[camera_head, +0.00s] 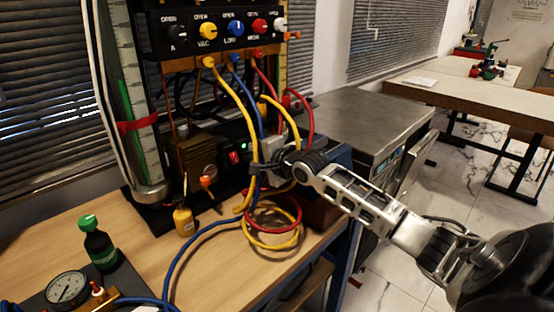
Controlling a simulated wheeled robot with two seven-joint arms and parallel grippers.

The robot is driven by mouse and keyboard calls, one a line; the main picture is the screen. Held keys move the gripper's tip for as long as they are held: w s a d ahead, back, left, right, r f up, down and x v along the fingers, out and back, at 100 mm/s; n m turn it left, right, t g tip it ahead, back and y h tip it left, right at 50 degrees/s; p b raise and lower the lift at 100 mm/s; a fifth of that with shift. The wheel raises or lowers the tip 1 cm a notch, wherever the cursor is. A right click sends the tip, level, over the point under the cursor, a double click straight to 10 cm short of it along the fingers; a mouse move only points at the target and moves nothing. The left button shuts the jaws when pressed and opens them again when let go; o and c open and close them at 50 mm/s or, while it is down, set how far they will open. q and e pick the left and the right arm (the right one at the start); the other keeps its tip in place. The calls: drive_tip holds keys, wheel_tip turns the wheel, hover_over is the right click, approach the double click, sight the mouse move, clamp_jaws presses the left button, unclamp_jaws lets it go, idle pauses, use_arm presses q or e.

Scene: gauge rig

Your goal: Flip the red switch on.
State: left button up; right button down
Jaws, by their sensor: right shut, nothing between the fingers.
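A small red switch (234,157) sits on the front of a black box at the base of the gauge rig, behind the hoses. It is too small to tell which way it is tipped. My right arm comes in from the right, and my right gripper (256,169) is shut and empty just to the right of the switch. It appears apart from the switch, among the yellow and blue hoses. Hoses partly cover the gripper and the box. My left gripper is not in view.
Yellow, blue and red hoses (270,243) hang from a valve panel (222,30) and coil on the wooden bench (130,257). A green-capped bottle (98,245), a round gauge (67,288) and a small yellow bottle (183,221) stand left. A metal cabinet (350,118) stands right.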

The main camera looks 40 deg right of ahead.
drive_tip(key=v, duration=1)
drive_tip(key=shift+s+r, duration=0.2)
drive_tip(key=shift+s, duration=0.2)
drive_tip(key=shift+s+d+f, duration=0.1)
